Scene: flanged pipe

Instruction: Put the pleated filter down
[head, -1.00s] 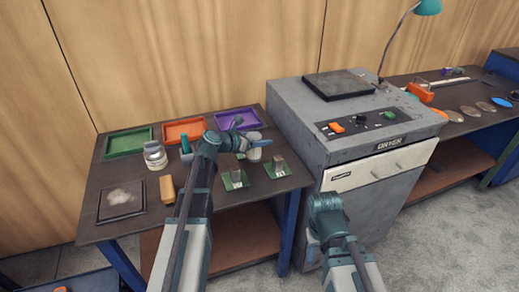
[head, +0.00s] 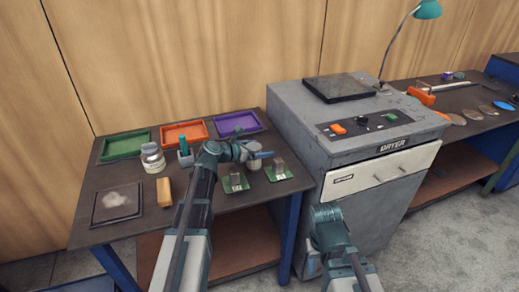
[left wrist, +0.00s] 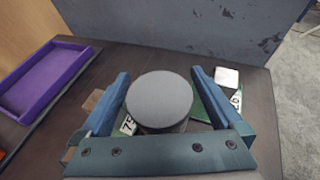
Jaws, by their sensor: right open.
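The pleated filter (head: 254,161) is a short grey cylinder near the right end of the left table. My left gripper (head: 255,154) is around it from above and shut on it. In the left wrist view, the filter's round grey top (left wrist: 160,98) sits between the two blue fingers, upright. Its pleated side is mostly hidden, and I cannot tell whether its base touches the table. My right gripper (head: 323,225) is open and empty in front of the dryer, its fingers hardly visible.
Two green boards with metal blocks (head: 235,182) (head: 278,172) lie close in front of the filter. Green (head: 124,144), orange (head: 184,134) and purple (head: 237,123) trays line the back. A jar (head: 152,158) stands left. The grey dryer (head: 345,130) is right of the table.

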